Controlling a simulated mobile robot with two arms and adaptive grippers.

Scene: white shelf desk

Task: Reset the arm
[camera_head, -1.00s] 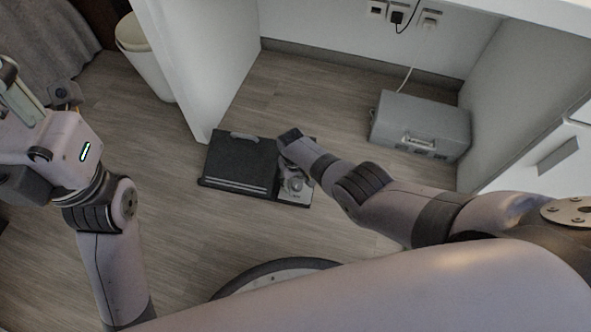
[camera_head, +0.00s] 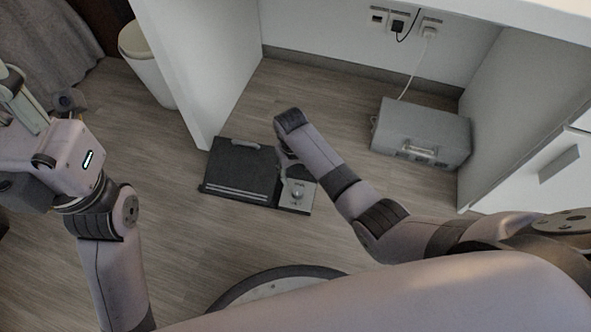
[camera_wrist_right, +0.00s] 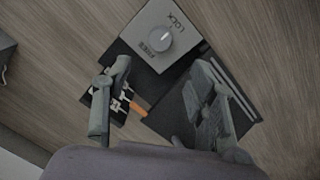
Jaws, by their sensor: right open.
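My right arm reaches in from the right in the head view. Its gripper (camera_head: 284,172) is partly hidden behind the wrist, above the flat black case on the floor. In the right wrist view the right gripper (camera_wrist_right: 165,98) is open, its two fingers apart over the case, with nothing held. A grey plate with a round knob (camera_wrist_right: 160,40) marked LOCK and FREE lies just beyond the fingertips; the knob also shows in the head view (camera_head: 297,193). My left gripper (camera_head: 20,105) is at the left edge, partly cut off; its jaws are unclear.
The black case (camera_head: 240,170) lies on the wooden floor. A grey box (camera_head: 420,130) with a handle stands under the white desk at right, its cable running to a wall socket. A white bin (camera_head: 148,62) stands at the upper left. Floor around the case is clear.

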